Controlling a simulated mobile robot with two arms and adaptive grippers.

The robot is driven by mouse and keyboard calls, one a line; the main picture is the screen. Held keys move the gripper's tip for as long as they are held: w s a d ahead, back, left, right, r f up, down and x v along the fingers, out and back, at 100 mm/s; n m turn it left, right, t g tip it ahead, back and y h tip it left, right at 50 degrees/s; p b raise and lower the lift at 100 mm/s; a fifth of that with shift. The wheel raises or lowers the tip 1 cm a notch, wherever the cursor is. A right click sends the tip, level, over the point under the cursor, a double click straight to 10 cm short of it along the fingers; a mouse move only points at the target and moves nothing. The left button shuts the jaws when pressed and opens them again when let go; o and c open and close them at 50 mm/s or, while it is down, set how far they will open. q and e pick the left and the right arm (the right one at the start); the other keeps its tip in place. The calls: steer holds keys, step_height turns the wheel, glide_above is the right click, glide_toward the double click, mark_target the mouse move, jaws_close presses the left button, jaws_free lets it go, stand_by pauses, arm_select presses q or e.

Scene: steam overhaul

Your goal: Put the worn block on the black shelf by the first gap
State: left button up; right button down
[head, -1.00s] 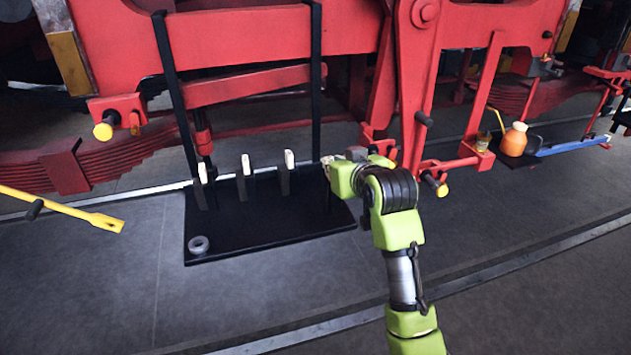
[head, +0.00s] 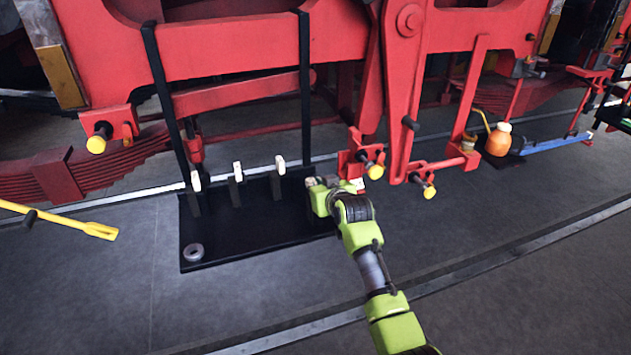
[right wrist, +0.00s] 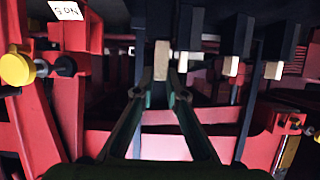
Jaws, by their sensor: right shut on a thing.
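My right gripper (head: 313,184) is at the right end of the black shelf (head: 255,235), close to its upright posts. In the right wrist view, my right gripper (right wrist: 162,78) is shut on a tan block (right wrist: 162,60), which looks like the worn block. In the head view the block (head: 310,181) shows only as a small pale bit at the fingertips. Three dark posts (head: 237,190) with pale tops stand along the shelf's back, left of the gripper. I cannot tell whether the block touches the shelf. My left gripper is not in view.
A grey ring (head: 194,252) lies at the shelf's front left corner. Red frame parts with yellow-ended pins (head: 375,171) stand just right of my gripper. A yellow bar (head: 60,219) reaches in at left. An orange jug (head: 498,140) stands farther right. The shelf's front middle is clear.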

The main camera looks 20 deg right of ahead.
stand_by(0.3)
steer(key=shift+f, duration=0.2)
steer(key=c, duration=2)
jaws_free()
steer(key=shift+c, duration=0.2)
steer(key=shift+r, duration=0.15)
steer(key=b+v, duration=0.2)
steer(key=v, duration=1)
